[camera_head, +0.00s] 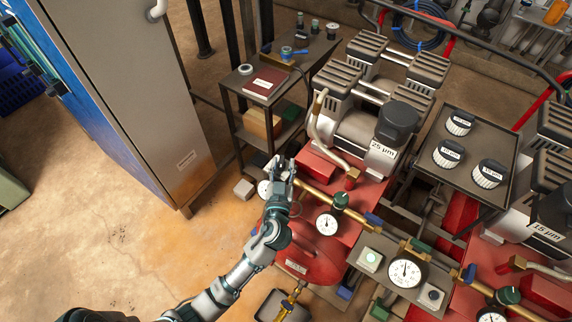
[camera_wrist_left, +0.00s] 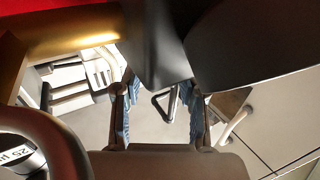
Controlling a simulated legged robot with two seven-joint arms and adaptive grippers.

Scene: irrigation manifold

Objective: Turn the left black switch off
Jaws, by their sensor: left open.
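My left gripper (camera_head: 282,172) is at the left end of the brass pipe on the left red tank (camera_head: 318,255). In the left wrist view its two blue-padded fingers (camera_wrist_left: 160,115) stand apart with nothing held between them. A large black part (camera_wrist_left: 240,45) fills the top of that view, and its tapered end reaches down to just above the gap between the fingers. I take it for the black switch, but cannot be sure. In the head view the gripper hides most of what is there. I cannot tell whether it touches the switch. My right gripper is not in view.
A round gauge (camera_head: 326,224) and green knob (camera_head: 340,200) sit right of the gripper. A panel with a large gauge (camera_head: 405,273) is farther right. A grey cabinet (camera_head: 135,80) stands left, a small shelf table (camera_head: 262,84) behind.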

